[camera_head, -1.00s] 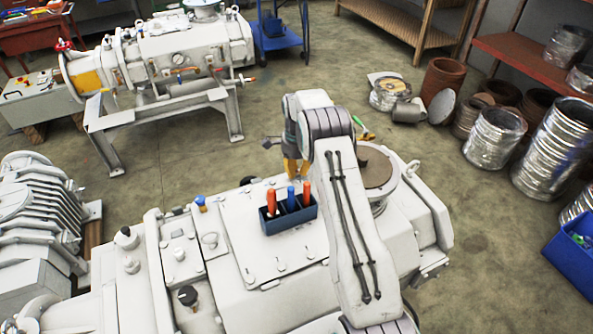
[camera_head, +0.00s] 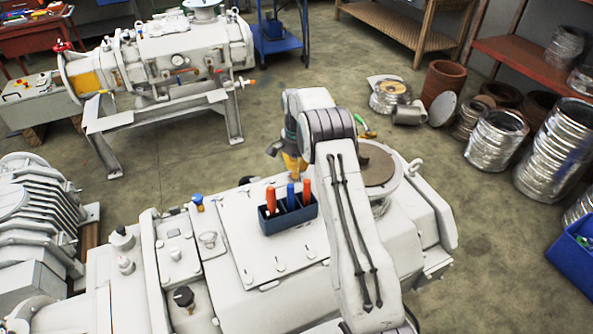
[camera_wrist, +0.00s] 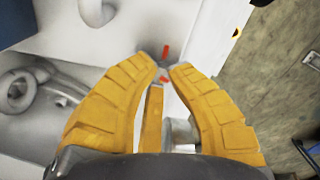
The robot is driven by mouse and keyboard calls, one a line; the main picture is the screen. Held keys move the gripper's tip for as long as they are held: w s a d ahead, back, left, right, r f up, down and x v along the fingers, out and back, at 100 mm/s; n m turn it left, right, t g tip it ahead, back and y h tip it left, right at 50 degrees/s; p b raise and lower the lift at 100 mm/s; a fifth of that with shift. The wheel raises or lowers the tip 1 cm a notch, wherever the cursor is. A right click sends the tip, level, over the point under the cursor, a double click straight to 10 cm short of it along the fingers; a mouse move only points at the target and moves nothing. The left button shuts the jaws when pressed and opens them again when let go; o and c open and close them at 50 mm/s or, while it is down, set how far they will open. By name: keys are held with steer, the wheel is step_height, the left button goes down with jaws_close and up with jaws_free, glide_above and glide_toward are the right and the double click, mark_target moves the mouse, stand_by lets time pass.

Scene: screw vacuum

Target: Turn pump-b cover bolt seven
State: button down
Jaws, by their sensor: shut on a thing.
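The white pump (camera_head: 330,255) with its bolted top cover lies in front of me in the head view. My gripper (camera_wrist: 163,66) has yellow fingers, and their tips close around a small grey bolt head (camera_wrist: 166,70) with red marks beside it in the wrist view. The fingers hide much of the bolt, and I cannot read a bolt number. In the head view my yellow gripper (camera_head: 293,166) points down at the far side of the cover, behind the tool caddy; its tips are partly hidden there.
A dark blue caddy (camera_head: 288,220) with red and blue handled tools stands on the cover near my arm. A round brown-topped flange (camera_head: 372,165) is right of the arm. Another pump (camera_head: 165,55) stands on a frame at back left. Open floor lies beyond.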

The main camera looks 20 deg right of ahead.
steer(key=shift+s+f+n, duration=0.15)
steer(key=shift+f+n, duration=0.15)
steer(key=shift+n, duration=0.2)
steer(key=c, duration=1.1)
jaws_free()
steer(key=shift+r, duration=0.15)
steer(key=shift+r, duration=0.1)
step_height(320, 180, up, 12)
steer(key=shift+f, duration=0.1)
